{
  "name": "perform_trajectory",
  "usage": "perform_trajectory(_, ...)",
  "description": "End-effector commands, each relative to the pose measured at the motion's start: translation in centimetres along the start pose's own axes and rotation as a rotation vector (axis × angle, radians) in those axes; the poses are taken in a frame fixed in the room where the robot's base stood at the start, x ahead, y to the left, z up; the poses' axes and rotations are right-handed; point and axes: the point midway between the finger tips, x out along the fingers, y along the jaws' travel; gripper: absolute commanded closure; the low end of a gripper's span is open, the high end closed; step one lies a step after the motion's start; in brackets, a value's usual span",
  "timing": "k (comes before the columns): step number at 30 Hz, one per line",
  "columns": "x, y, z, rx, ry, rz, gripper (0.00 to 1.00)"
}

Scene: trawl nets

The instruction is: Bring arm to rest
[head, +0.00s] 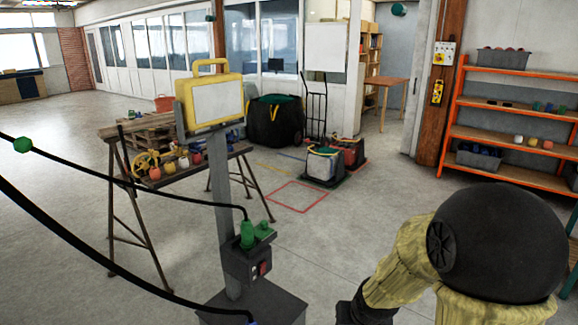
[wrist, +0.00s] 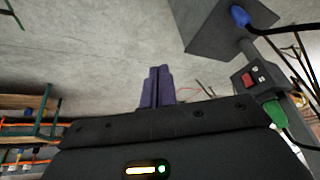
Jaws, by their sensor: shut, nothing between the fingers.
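My gripper (wrist: 159,73) shows in the wrist view as two dark purple fingers pressed together, empty, with bare grey floor behind them. In the head view my arm, with yellow covering and a large black joint, is bent at the lower right. The fingers cannot be made out there. No object touches the fingers.
Black cables hang at left. A trestle table (head: 200,167) and orange shelf (head: 510,102) stand farther off. Mid-floor is mostly clear.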

Motion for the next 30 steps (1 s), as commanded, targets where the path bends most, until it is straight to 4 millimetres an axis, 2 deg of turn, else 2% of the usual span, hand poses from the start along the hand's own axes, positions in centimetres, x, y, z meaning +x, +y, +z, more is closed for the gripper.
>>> perform_trajectory(1, -1.9, 0.2, 1.2, -0.016, -0.023, 0.018, 1.0)
perform_trajectory(4, -4.8, 0.6, 4.2, -0.044, -0.088, 0.037, 1.0)
perform_trajectory(6, -6.4, 0.7, 6.1, -0.06, -0.13, 0.037, 1.0)
perform_trajectory(10, -8.1, 0.6, 8.4, -0.077, -0.18, 0.023, 1.0)
perform_trajectory(14, -8.4, 0.5, 9.0, -0.083, -0.196, 0.018, 1.0)
perform_trajectory(30, -8.3, 0.6, 8.9, -0.083, -0.193, 0.019, 1.0)
